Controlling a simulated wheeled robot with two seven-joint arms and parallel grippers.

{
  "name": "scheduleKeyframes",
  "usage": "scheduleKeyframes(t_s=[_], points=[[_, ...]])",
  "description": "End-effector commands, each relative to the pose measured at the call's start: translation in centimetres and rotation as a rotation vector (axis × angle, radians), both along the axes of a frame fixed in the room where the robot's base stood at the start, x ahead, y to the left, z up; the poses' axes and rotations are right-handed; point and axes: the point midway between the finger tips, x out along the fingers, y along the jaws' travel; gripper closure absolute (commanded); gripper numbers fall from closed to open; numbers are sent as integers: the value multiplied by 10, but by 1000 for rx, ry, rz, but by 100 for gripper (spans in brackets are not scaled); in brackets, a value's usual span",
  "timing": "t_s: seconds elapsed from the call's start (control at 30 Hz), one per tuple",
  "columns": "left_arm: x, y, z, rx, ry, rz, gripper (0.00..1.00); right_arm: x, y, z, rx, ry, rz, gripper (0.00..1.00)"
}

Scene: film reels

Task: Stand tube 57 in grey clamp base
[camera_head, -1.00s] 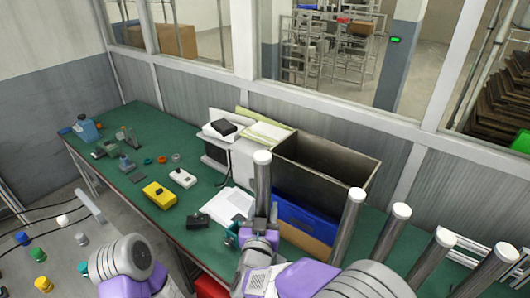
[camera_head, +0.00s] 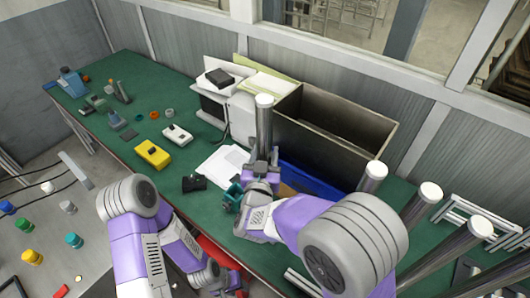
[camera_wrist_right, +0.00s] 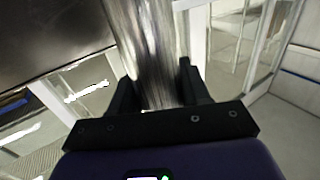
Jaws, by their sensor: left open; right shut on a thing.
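A shiny metal tube with a white cap (camera_head: 264,125) stands upright in my right gripper (camera_head: 262,165), which is shut on it in front of the dark box. The tube also fills the space between the fingers in the right wrist view (camera_wrist_right: 145,60). No number is readable on it. A small grey piece (camera_head: 116,121), possibly the grey clamp base, lies on the left part of the green table, well away from the tube. A teal clamp-like piece (camera_head: 236,197) is beside my right wrist. My left gripper (camera_head: 228,282) is open low at the bottom edge, partly hidden.
Several other capped tubes (camera_head: 372,178) stand at the right. The open dark box (camera_head: 335,140) and a blue bin (camera_head: 312,181) are behind my right arm. A yellow box (camera_head: 152,153), a white box (camera_head: 177,136) and a black item (camera_head: 194,183) lie on the table (camera_head: 165,195).

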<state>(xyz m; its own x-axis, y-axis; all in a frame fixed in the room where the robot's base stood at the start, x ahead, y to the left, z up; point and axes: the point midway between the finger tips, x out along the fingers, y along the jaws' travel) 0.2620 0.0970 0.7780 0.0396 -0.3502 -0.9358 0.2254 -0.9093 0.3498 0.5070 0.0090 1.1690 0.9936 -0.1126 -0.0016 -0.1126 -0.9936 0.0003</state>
Motion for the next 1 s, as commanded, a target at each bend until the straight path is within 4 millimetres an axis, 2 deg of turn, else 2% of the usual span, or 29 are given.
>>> scheduleKeyframes(t_s=[0.03, 0.23, 1.0], points=[[0, 0, -7, 0, 0, 0, 57, 0, 0, -7, 1, -4, 0, 100], [0, 0, -15, 0, 0, 0, 57, 0, 0, -17, 2, -5, 0, 100], [0, 0, -16, 0, 0, 0, 57, -2, 0, -17, 2, -5, 0, 100]])
